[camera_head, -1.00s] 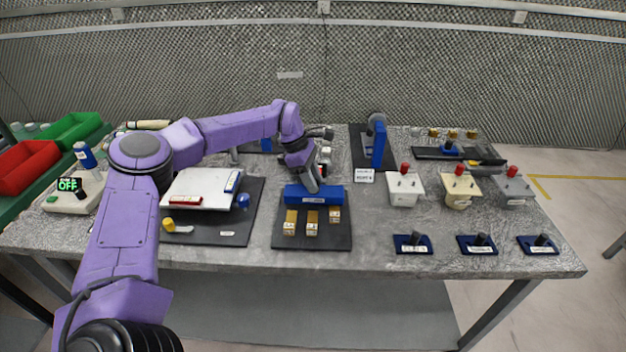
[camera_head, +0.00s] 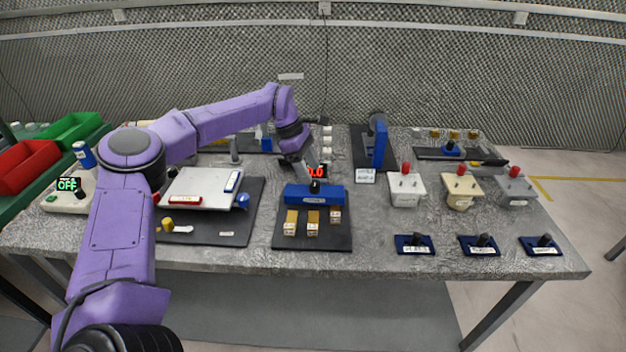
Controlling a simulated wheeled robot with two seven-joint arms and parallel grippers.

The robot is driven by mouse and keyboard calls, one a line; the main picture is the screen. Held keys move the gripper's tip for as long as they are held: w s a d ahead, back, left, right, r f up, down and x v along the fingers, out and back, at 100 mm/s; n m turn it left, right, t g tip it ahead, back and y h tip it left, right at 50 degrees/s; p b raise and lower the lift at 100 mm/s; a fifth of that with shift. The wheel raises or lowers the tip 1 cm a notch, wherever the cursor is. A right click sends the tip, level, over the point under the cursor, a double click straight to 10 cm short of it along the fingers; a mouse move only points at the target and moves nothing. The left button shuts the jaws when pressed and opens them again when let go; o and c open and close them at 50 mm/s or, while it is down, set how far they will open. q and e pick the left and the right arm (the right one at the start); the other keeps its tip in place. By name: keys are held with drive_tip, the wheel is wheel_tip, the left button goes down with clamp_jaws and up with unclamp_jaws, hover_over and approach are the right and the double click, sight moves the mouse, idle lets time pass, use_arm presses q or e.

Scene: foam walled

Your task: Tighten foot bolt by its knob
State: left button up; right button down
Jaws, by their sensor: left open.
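A blue bar fixture (camera_head: 325,201) with a small label lies across a dark plate (camera_head: 290,242) at the middle of the table. A small black knob (camera_head: 315,186) shows at its top, with a red-lit display (camera_head: 317,171) behind it. I cannot read which part is marked as the foot bolt. My left gripper (camera_head: 307,176) points down just behind and above the blue bar, close to the knob. It is open; the fine gap between its fingers and the knob is hard to tell. My right gripper is not in view.
Several brass blocks (camera_head: 312,229) sit in front of the bar. A white plate (camera_head: 200,188) lies to the left, and a blue upright stand (camera_head: 379,143) to the right. Boxes with red knobs (camera_head: 405,187) and small blue bases (camera_head: 413,244) fill the right side.

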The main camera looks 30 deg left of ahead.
use_arm(q)
drive_tip(key=v, duration=0.6)
drive_tip(key=shift+a+r, duration=0.2)
drive_tip(key=shift+r, duration=0.05)
drive_tip(key=shift+s+f, duration=0.1)
drive_tip(key=shift+s, duration=0.05)
